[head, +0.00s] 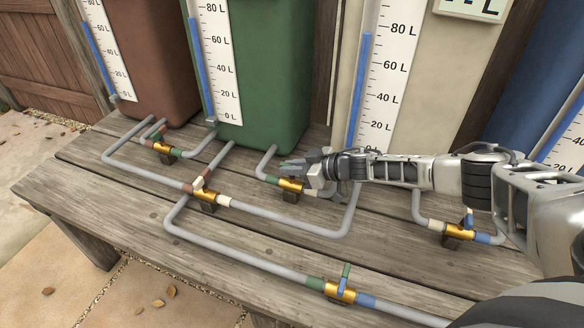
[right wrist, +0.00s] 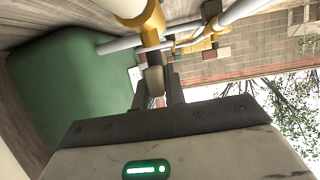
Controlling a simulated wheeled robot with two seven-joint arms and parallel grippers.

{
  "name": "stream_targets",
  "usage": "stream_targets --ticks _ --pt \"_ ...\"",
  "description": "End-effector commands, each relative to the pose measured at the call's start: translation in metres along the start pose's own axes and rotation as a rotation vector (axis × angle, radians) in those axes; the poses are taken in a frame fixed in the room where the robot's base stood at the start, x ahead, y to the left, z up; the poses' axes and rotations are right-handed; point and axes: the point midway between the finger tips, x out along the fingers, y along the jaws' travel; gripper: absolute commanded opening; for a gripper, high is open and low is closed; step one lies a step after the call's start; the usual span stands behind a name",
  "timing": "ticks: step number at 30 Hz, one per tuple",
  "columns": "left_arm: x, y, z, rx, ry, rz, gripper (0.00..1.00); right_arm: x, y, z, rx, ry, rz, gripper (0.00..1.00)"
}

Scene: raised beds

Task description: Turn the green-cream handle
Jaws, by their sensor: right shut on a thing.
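The green-cream valve (head: 291,185) is a brass body on a grey pipe, with a green band on its left and a cream band on its right. It sits on the wooden bench in front of the green tank. My right gripper (head: 298,168) reaches in from the right, just above this valve, and is shut on its handle. The fingers mostly hide the handle in the head view. In the right wrist view, the fingers (right wrist: 156,98) close around the handle's end (right wrist: 155,79), below the brass valve body (right wrist: 147,22). My left gripper is not in view.
Other brass valves stand nearby: brown-green (head: 164,148), brown-cream (head: 206,195), green-blue (head: 340,291) and cream-blue (head: 457,231). Grey pipes (head: 290,222) run low across the bench (head: 110,222). The green tank (head: 268,75) and cream tank (head: 455,60) stand behind.

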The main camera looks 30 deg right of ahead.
Motion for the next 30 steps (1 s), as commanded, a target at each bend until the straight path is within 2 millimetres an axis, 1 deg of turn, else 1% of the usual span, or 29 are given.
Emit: stream_targets --ticks 8,9,10,11,19,22,26,30 --pt "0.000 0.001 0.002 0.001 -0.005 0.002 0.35 -0.001 0.002 0.002 -0.001 -0.006 0.005 0.00" --pt "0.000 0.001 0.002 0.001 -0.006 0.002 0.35 -0.001 0.002 0.002 -0.001 -0.006 0.005 0.20" --pt "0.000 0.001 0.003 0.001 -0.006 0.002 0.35 -0.001 0.001 0.002 -0.001 -0.006 0.005 0.28" --pt "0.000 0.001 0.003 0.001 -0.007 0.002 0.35 -0.001 0.001 0.002 -0.001 -0.005 0.005 0.34" --pt "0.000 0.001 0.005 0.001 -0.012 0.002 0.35 -0.001 0.000 0.001 0.000 -0.002 0.002 0.34" --pt "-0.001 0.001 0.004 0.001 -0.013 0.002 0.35 -0.006 0.000 0.000 0.000 -0.003 0.002 0.34" --pt "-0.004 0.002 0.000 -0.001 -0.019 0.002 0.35 -0.026 0.001 0.000 0.001 -0.005 0.003 0.34" --pt "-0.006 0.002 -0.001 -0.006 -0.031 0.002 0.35 -0.059 0.001 -0.001 0.001 -0.006 0.004 0.34"
